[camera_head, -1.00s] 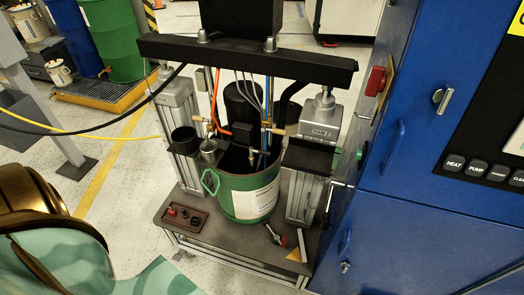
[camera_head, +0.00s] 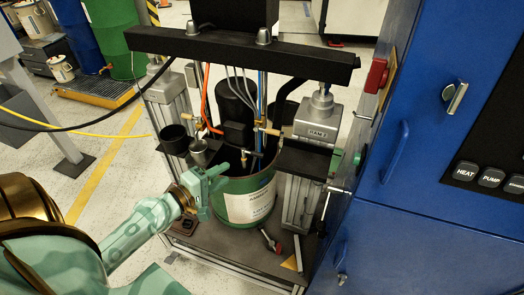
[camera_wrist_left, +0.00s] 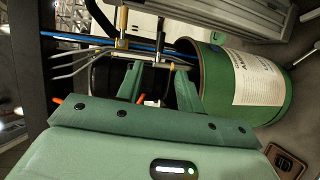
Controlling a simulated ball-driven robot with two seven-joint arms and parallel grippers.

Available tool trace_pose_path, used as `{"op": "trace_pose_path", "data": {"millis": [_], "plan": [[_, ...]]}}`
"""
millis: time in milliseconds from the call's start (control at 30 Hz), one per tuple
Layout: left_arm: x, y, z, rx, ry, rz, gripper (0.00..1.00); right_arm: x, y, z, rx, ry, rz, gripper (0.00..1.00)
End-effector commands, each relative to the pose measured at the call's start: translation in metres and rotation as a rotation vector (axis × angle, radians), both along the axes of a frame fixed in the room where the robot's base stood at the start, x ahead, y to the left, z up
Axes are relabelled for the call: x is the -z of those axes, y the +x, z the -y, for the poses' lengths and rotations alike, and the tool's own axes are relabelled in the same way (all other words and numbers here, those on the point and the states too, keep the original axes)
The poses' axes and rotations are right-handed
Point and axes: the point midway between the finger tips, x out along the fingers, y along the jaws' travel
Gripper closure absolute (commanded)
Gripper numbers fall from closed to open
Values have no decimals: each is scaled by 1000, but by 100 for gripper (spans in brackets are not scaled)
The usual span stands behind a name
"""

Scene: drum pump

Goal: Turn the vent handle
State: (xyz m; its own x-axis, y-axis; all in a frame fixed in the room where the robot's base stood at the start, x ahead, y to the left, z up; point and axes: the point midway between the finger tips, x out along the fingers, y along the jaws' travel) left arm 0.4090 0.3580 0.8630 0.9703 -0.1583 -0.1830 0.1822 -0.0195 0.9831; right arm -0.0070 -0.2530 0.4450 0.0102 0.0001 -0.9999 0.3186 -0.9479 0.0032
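A small T-shaped handle with a brass stem (camera_head: 252,156), which I take to be the vent handle, stands over the open green drum (camera_head: 249,205). In the left wrist view a thin grey bar with a brass piece (camera_wrist_left: 171,65) lies ahead of my fingers. My left gripper (camera_head: 218,180) is in front of the drum's left rim, just left of the handle. In the wrist view its two fingers (camera_wrist_left: 158,88) are apart with nothing clearly between them. I cannot tell whether a finger touches the handle. My right gripper is not in view.
A black crossbeam (camera_head: 245,52) spans two grey ram columns above the drum. Hoses and pipes rise behind the handle. A blue cabinet (camera_head: 420,200) closes off the right side. A wrench with a red end (camera_head: 270,241) lies on the platform.

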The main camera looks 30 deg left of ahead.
Motion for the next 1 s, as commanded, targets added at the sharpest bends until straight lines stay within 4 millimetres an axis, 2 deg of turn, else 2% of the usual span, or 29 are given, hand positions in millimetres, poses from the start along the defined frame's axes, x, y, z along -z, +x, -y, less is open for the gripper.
{"op": "trace_pose_path", "data": {"millis": [167,267,500,700,800,1000], "plan": [[0,12,2,-10,-71,-4,63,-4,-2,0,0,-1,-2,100],[1,31,5,-9,-67,-3,63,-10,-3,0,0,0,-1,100],[16,91,15,-11,-66,-5,63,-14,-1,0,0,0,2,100],[26,133,22,-10,-66,-8,63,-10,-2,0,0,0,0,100],[29,146,25,-10,-65,-9,63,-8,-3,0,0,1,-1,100],[31,158,27,-10,-65,-10,63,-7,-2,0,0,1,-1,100]]}}
